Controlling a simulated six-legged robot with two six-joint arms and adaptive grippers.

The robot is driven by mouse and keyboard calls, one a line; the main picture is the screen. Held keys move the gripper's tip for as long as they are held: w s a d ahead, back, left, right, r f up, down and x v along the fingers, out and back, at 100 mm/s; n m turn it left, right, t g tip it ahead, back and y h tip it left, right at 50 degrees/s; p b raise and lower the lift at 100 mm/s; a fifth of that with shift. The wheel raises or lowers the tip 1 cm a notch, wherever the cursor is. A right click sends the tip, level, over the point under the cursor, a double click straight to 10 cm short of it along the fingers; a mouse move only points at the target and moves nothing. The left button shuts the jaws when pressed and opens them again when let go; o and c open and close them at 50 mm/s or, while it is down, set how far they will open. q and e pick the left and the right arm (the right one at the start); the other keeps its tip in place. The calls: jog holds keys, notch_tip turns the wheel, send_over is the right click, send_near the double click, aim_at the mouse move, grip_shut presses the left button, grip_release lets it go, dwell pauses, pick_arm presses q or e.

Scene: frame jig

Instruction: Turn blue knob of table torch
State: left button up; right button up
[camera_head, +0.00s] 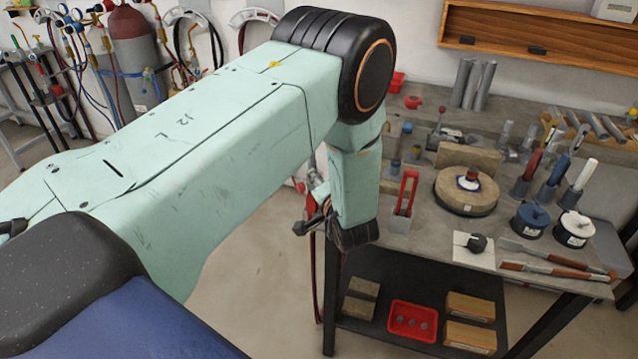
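My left arm, mint green with black joints, comes in from the left and bends down at the near left corner of the workbench (420,240). Beside its lower end, a dark shape (312,222) with red and pale parts and thin hoses hanging below shows in part. I cannot tell how much of it is my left gripper and how much is a torch. Small blue parts (395,163) and (407,127) show on the bench just right of the arm; I cannot tell whether either is the torch's blue knob. My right gripper is out of view.
Gas cylinders (134,48) stand at the back left.

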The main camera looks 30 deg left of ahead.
pick_arm(q)
jog(key=shift+o, duration=1.3)
jog(key=v, duration=0.7)
jog(key=shift+d, duration=0.2)
jog(key=shift+s+r, duration=0.1)
jog(key=shift+s, duration=0.1)
